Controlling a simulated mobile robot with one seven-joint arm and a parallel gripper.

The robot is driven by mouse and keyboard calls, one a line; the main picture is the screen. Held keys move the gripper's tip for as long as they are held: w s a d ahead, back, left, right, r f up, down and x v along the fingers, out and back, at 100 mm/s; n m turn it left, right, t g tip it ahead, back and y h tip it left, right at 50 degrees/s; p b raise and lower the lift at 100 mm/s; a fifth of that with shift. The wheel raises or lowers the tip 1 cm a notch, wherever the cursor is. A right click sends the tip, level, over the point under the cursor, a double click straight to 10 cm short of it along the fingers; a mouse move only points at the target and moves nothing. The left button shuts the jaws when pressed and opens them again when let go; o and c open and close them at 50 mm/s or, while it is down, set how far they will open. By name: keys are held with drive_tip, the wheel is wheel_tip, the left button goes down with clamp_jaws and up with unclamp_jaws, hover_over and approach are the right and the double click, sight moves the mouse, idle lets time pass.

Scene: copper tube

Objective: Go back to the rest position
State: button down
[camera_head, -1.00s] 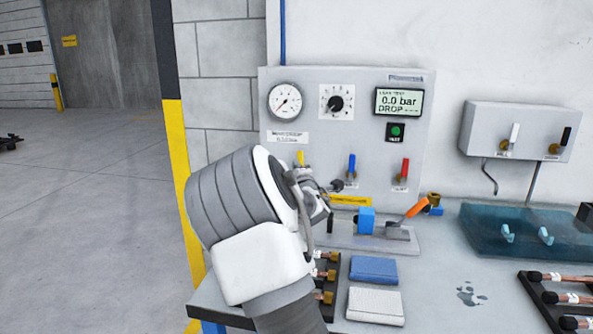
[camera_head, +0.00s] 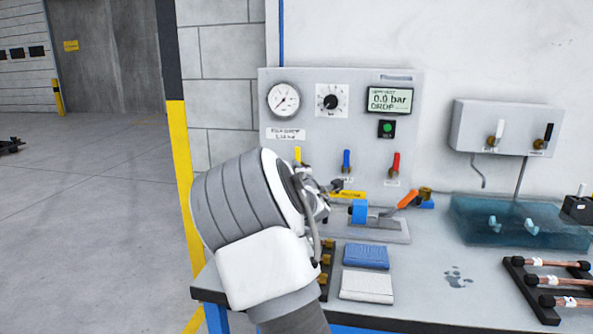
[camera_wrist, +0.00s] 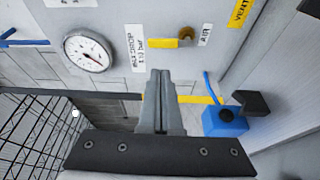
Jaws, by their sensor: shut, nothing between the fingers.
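My gripper (camera_wrist: 161,75) shows in the wrist view with its two fingers together and nothing between them. Its fingers point toward the panel face, near the yellow lever (camera_wrist: 163,44) and the gauge (camera_wrist: 88,52). In the head view my arm stands in front of the bench's left part, and my gripper's fingertips are mostly hidden behind the wrist. The grey test panel (camera_head: 350,141) stands behind it, with a gauge, a dial, a display reading 0.0 bar, and yellow, blue and red levers.
A fixture with a blue block (camera_head: 359,211) and an orange-handled clamp (camera_head: 408,199) stands right of my wrist. A blue cloth (camera_head: 366,256) and a white cloth (camera_head: 367,287) lie in front. A teal water tank (camera_head: 470,227) and a copper tube rack (camera_head: 518,277) are at right.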

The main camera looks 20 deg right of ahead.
drive_tip(key=shift+s, duration=0.1)
idle(0.5)
drive_tip(key=s+a+f+m+g+y, duration=0.2)
drive_tip(key=s+a+m+g, duration=0.3)
drive_tip(key=s, duration=1.1)
drive_tip(key=s+a+f+m+g+y, duration=0.1)
drive_tip(key=s+a+f+m+g, duration=0.35)
drive_tip(key=s, duration=1.05)
drive_tip(key=s+a+m+g+y, duration=0.25)
drive_tip(key=s+a+m, duration=0.25)
drive_tip(key=s+a, duration=0.75)
drive_tip(key=s+d+r+p, duration=0.1)
drive_tip(key=r+p, duration=0.6)
drive_tip(key=s+d+r+p, duration=0.1)
drive_tip(key=d+r+p, duration=0.1)
drive_tip(key=r+p, duration=0.5)
drive_tip(key=shift+s+d+r+h+p, duration=0.2)
drive_tip(key=shift+s+r+h+p, duration=0.15)
drive_tip(key=shift+r, duration=0.3)
drive_tip(key=shift+w, duration=0.1)
